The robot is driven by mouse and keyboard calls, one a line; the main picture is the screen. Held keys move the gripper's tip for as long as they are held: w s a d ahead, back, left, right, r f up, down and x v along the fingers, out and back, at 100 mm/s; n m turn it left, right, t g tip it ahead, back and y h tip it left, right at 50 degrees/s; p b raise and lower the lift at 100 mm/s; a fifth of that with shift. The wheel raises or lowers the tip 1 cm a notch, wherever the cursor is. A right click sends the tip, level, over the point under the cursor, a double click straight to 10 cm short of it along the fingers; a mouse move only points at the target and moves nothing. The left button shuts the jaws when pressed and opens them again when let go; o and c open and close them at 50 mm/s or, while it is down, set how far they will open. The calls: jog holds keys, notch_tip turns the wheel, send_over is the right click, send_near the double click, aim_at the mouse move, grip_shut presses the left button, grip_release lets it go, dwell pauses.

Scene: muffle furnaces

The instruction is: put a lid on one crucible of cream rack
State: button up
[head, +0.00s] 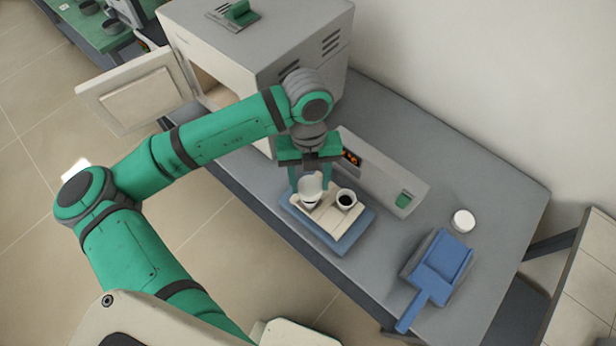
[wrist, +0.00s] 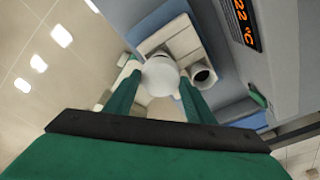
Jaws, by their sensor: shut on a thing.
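My gripper (head: 311,181) points down over the cream rack (head: 333,226) and is shut on a white lid (head: 312,184). The lid also shows between the green fingers in the wrist view (wrist: 160,76). In the head view the lid is over the left crucible (head: 308,204), which it partly hides. I cannot tell whether the lid touches that crucible. The right crucible (head: 346,199) stands uncovered on the rack, with a dark inside; it also shows in the wrist view (wrist: 202,75). The rack lies on a blue tray (head: 361,237).
A muffle furnace (head: 290,50) with its door (head: 138,92) open stands behind. Its control panel (head: 385,180) is close behind the rack. A white round piece (head: 463,221) and a blue dustpan (head: 440,268) lie at right on the grey table (head: 505,200).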

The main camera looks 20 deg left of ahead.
jog(key=shift+f, duration=2.2)
jog(key=o, duration=1.1)
jog(key=shift+o, duration=0.4)
jog(key=shift+r, duration=1.55)
jog(key=shift+r, duration=2.4)
